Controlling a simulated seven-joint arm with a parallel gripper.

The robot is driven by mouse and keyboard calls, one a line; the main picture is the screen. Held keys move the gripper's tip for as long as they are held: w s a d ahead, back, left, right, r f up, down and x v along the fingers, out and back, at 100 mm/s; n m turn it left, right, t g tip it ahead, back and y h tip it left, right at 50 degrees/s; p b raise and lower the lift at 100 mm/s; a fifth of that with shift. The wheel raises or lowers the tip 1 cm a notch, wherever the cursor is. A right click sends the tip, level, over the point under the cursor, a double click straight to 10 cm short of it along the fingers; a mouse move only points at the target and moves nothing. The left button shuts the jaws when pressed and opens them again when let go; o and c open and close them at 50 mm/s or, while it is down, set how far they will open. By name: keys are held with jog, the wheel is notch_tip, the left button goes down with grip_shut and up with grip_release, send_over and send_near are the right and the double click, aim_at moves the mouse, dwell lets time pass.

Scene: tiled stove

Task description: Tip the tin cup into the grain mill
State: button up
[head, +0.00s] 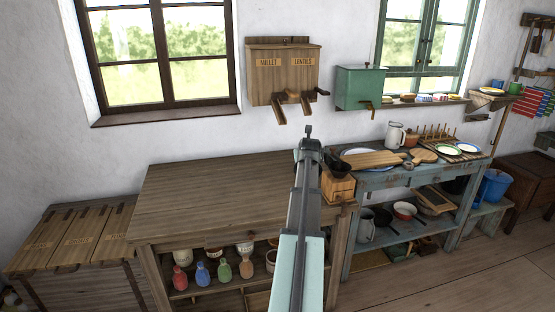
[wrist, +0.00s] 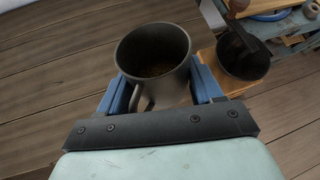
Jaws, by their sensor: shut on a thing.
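The tin cup (wrist: 178,88) is a dark grey metal cup with a handle, and brown contents show inside it. My gripper (wrist: 160,86) is shut on it, with a blue finger on each side. The cup looks about upright in the wrist view, mouth facing up. In the head view my arm hides the cup and fingers. The grain mill (head: 338,188) is a small wooden box with a dark hopper at the right end of the brown table. In the wrist view the mill's dark hopper (wrist: 243,62) is open, just right of the cup and apart from it.
The brown table (head: 210,185) is otherwise bare to the left. A blue-grey bench (head: 375,180) with boards, a jug and plates adjoins at the right. A wooden millet and lentils dispenser (head: 283,72) and a green box (head: 360,88) hang on the wall behind.

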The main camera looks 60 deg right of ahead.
jog(key=s+d+n+t, duration=0.1)
jog(key=s+d, duration=0.3)
jog(key=s, duration=0.1)
jog(key=s+d+n+t+y, duration=0.1)
jog(key=s+d, duration=0.3)
jog(key=d, duration=0.1)
jog(key=s+d+n+t+y, duration=0.1)
jog(key=s+d+n, duration=0.1)
jog(key=s+d, duration=0.2)
jog(key=shift+s+d+r, duration=0.15)
jog(key=shift+s+r, duration=0.1)
jog(key=shift+s, duration=0.55)
jog(key=shift+s+r+n+g+y, duration=0.15)
jog(key=shift+r+n+g+y, duration=0.15)
jog(key=shift+n+g+y, duration=0.5)
jog(key=shift+g+h, duration=0.3)
jog(key=shift+g, duration=0.1)
jog(key=shift+s+r+g, duration=0.15)
jog(key=shift+r+g, duration=0.05)
jog(key=shift+g, duration=0.5)
jog(key=shift+a, duration=0.2)
